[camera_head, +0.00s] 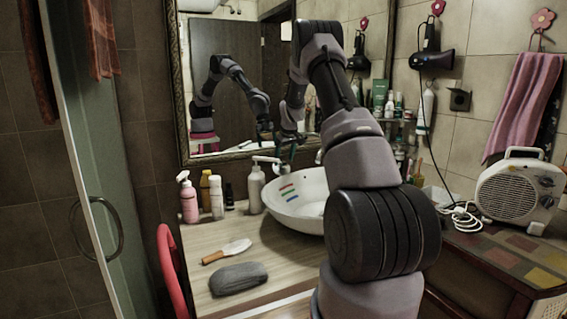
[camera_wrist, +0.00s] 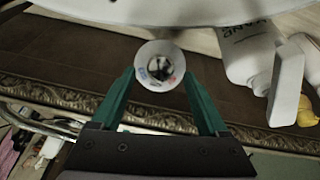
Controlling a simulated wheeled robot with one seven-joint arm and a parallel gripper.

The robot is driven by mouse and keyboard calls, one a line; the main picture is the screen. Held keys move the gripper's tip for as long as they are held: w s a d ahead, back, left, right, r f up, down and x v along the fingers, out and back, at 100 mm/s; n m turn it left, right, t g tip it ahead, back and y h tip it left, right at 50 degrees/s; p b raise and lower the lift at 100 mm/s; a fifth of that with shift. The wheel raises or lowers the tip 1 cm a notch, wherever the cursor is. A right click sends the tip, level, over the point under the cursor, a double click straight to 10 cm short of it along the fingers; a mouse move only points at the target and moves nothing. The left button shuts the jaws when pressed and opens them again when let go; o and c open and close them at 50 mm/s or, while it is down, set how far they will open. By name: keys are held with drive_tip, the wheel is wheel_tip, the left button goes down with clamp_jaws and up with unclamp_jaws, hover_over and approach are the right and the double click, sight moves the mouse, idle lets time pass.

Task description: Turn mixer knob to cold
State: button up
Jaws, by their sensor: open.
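The mixer knob (camera_wrist: 159,66) is a round pale knob with a dark centre, a blue mark at its lower left and a red mark at its lower right in the wrist view. My gripper (camera_wrist: 160,76) is open, with one green finger on each side of the knob. The fingertips are very close to its edge; I cannot tell whether they touch it. In the head view my gripper (camera_head: 287,148) is above the back of the white basin (camera_head: 312,180), in front of the mirror.
A white pump bottle (camera_head: 256,188) stands left of the basin; a pink bottle (camera_head: 189,201) is farther left. A brush (camera_head: 227,251) and a grey pouch (camera_head: 238,278) lie on the counter. The framed mirror (camera_head: 186,120) is close behind my gripper. A heater (camera_head: 520,190) stands at right.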

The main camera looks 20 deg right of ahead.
drive_tip(key=shift+x, duration=1.05)
clamp_jaws()
